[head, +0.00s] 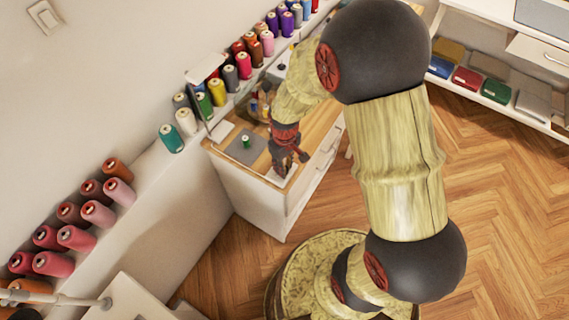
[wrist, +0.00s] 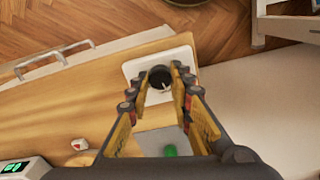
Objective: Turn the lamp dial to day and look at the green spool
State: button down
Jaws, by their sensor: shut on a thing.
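The lamp dial (wrist: 160,77) is a black round knob with a light pointer line, on a white square plate (wrist: 134,70) near the table edge. My gripper (wrist: 163,80) has its two fingers around the knob, one on each side, and is shut on it. In the head view my gripper (head: 286,162) reaches down over the white plate (head: 277,177) and hides the knob. The green spool (head: 246,141) stands on a grey mat (head: 238,153) left of my gripper. It also shows partly in the wrist view (wrist: 170,150). Any day marking is too small to read.
A white lamp (head: 205,67) stands at the table's back left. Several thread spools (head: 217,92) line the wall ledge behind. A small device with green digits (wrist: 14,168) sits at the lower left of the wrist view. Open wood floor (head: 470,190) lies right.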

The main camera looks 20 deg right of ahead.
jog(key=m+p, duration=0.2)
jog(key=m, duration=0.5)
jog(key=m+p, duration=0.1)
jog(key=m, duration=0.3)
jog(key=shift+m+p, duration=0.65)
jog(key=shift+m, duration=1.25)
jog(key=c, duration=1.6)
grip_release()
jog(key=shift+r, duration=0.1)
notch_tip(320, 180, up, 12)
jog(key=shift+f, duration=0.1)
